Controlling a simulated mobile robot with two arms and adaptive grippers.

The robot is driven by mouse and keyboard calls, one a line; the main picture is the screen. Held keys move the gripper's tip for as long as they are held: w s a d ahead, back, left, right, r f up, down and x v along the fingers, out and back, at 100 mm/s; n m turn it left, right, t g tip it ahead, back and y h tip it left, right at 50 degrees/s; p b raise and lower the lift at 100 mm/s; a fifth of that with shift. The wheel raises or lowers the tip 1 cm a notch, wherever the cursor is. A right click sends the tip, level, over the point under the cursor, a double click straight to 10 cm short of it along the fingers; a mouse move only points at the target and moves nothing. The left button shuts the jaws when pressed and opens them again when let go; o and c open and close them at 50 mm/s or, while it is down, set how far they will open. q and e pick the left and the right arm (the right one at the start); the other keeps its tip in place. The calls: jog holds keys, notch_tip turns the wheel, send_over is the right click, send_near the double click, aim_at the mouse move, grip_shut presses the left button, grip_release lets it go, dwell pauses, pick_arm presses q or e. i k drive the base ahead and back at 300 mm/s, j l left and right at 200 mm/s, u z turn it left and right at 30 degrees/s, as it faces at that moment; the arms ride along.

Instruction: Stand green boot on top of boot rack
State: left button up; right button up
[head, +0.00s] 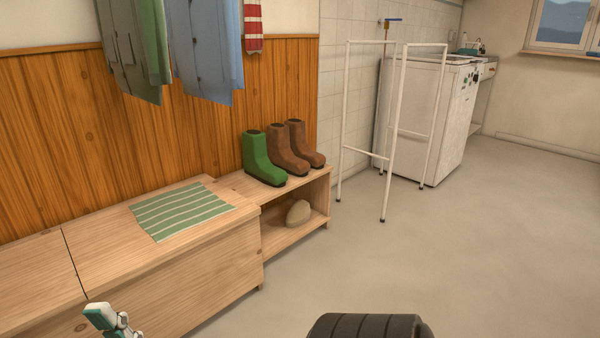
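The green boot (263,160) stands upright on the top of the low wooden boot rack (321,178), at its left part. Its toe points toward the lower right. Two brown boots stand upright just right of it, a nearer one (284,153) and a farther one (304,145). My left gripper (107,320), white and teal, shows only in part at the bottom left edge, in front of the bench and well away from the boots. Its opening cannot be made out. My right gripper is not in view.
A wooden bench (110,262) with a green striped cloth (190,211) adjoins the rack on the left. A beige rounded object (298,212) lies on the rack's lower shelf. Coats (205,50) hang above.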

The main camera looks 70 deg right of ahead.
aim_at(245, 185)
jog(key=l+z, duration=0.25)
jog(key=l, duration=0.4)
jog(key=i+l+z, duration=0.1)
jog(key=l+z, duration=0.2)
jog(key=l, duration=0.4)
jog(key=i+l, duration=0.1)
jog(key=l, duration=0.9)
jog(key=i+l+z, duration=0.1)
jog(key=l, duration=0.45)
jog(key=i+l, duration=0.15)
jog(key=l, duration=0.35)
jog(key=i+l, duration=0.1)
jog(key=l, duration=0.4)
jog(key=i+l+z, duration=0.1)
jog(key=l, duration=0.4)
jog(key=i+l, duration=0.1)
jog(key=l, duration=0.4)
